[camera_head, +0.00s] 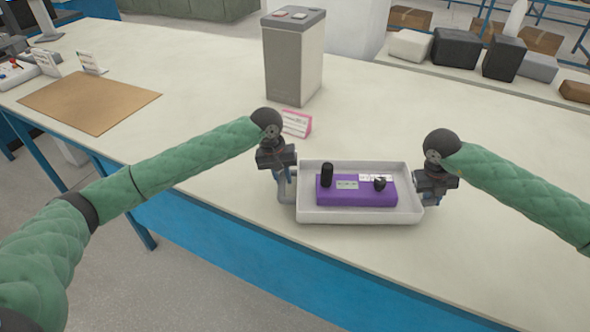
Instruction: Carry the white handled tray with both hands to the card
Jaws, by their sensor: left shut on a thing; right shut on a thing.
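The white handled tray (309,213) is level over the front part of the table, right of centre. A purple block (335,198) with a black cylinder (327,175), a small dark knob and pale labels sits in it. My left gripper (284,180) is shut on the tray's left handle. My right gripper (431,195) is shut on its right side, where the handle is mostly hidden. I cannot tell whether the tray touches the table. A flat brown card (90,99) lies at the far left of the table, well away from the tray.
A pink-and-white box (297,123) stands just behind the tray, and a tall grey bin (293,60) behind that. Small upright signs (91,62) stand behind the brown card. The table top (190,80) between card and bin is clear. Dark and pale boxes line the back right.

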